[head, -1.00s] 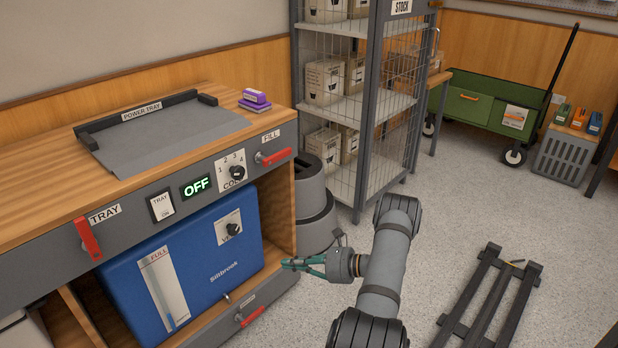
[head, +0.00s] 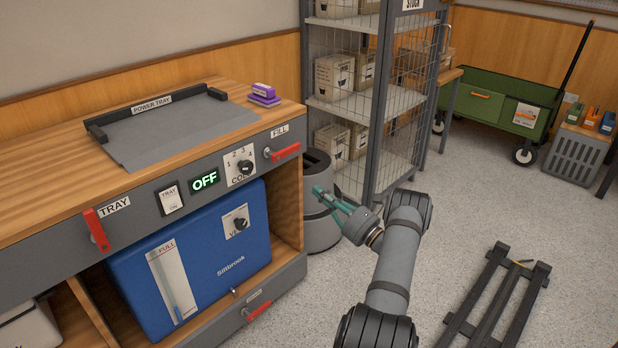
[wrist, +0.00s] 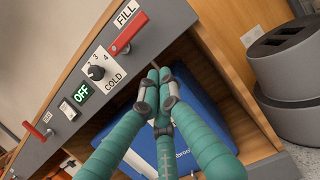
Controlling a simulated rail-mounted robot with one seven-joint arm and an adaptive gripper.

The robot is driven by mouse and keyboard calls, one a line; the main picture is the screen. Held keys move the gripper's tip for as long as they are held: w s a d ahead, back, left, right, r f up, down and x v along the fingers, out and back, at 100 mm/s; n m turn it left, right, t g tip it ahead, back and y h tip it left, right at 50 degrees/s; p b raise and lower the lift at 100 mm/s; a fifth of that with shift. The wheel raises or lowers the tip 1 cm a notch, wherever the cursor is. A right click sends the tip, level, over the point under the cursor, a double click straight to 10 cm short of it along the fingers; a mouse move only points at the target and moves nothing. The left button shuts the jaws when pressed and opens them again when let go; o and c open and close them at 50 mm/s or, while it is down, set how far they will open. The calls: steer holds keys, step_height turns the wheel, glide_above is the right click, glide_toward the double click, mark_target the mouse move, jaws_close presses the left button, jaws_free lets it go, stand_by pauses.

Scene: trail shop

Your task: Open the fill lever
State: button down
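The fill lever (head: 286,152) is a red handle under the FILL label, at the right end of the grey counter panel. It lies along the panel, its outer end tilted slightly up. In the wrist view the fill lever (wrist: 128,34) is at upper middle, above the fingertips. My gripper (head: 321,190) has teal fingers and is to the right of and below the lever, apart from it. In the wrist view my gripper (wrist: 158,74) shows its fingertips drawn together with nothing between them, in front of the blue box.
Left of the lever are the COLD knob (head: 240,166), the display reading OFF (head: 205,180) and the red tray lever (head: 97,230). The blue Sillbrook box (head: 190,260) sits below. A dark bin (head: 316,225) and wire cage (head: 385,120) stand close right of the counter.

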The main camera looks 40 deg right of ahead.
mark_target(282, 150)
steer(key=w+r+b, duration=0.2)
steer(key=w+r, duration=0.4)
steer(key=w, duration=0.3)
steer(key=shift+a, duration=0.45)
steer(key=shift+r, duration=0.1)
